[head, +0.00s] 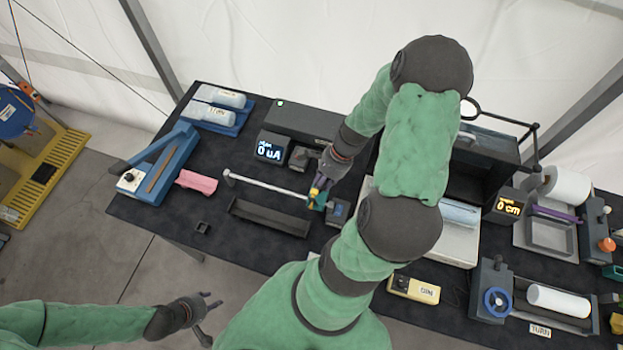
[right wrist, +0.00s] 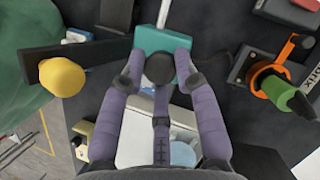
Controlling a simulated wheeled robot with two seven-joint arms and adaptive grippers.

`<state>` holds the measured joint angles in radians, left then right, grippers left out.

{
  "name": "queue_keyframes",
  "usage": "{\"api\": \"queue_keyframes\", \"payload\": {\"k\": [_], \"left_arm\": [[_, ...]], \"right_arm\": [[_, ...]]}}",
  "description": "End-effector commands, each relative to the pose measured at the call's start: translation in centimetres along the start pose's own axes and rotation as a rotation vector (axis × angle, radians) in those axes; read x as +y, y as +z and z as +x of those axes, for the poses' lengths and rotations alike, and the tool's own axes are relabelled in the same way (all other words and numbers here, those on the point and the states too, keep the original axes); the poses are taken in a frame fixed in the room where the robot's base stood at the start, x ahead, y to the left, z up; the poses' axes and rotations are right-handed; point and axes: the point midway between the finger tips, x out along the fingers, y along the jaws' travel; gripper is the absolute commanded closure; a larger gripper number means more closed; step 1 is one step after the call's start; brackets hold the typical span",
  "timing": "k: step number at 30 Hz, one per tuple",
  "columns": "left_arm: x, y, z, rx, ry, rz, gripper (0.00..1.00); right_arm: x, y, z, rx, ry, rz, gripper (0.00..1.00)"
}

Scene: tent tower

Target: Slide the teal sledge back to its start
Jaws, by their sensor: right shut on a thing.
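The teal sledge (head: 319,201) sits at the right end of a pale rod (head: 268,186) on the dark table. It is mostly covered by my right gripper (head: 318,186) in the head view. In the right wrist view the teal sledge (right wrist: 160,40) lies between my fingertips, with a dark round knob (right wrist: 160,69) on its near side. My right gripper (right wrist: 159,72) is shut on the sledge at this knob. The rod (right wrist: 164,12) runs away from the sledge's far side. My left gripper (head: 209,315) hangs off the table's front edge, fingers apart and empty.
A black trough (head: 268,217) lies just in front of the rod. A display box (head: 270,147) reading 0 stands behind it. A pink block (head: 197,182) and a blue lever device (head: 158,165) are to the left.

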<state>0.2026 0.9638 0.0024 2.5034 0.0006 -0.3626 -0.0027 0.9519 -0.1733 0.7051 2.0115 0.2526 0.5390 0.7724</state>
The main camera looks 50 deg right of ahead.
Motion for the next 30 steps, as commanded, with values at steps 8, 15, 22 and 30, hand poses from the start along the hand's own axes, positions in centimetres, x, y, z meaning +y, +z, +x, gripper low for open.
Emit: {"api": "queue_keyframes", "payload": {"k": [8,15,22,30], "left_arm": [[0.0,0.0,0.0,0.000,0.000,0.000,0.62],[0.0,0.0,0.0,0.000,0.000,0.000,0.62],[0.0,0.0,0.0,0.000,0.000,0.000,0.62],[0.0,0.0,0.0,0.000,0.000,0.000,0.62]], "right_arm": [[0.2,-0.1,-0.1,-0.001,0.002,0.000,1.00],[0.2,-0.1,-0.1,-0.001,0.002,0.000,0.46],[0.2,-0.1,-0.1,0.000,0.001,0.000,0.46],[0.1,-0.2,-1.9,0.001,-0.003,0.000,0.46]]}}
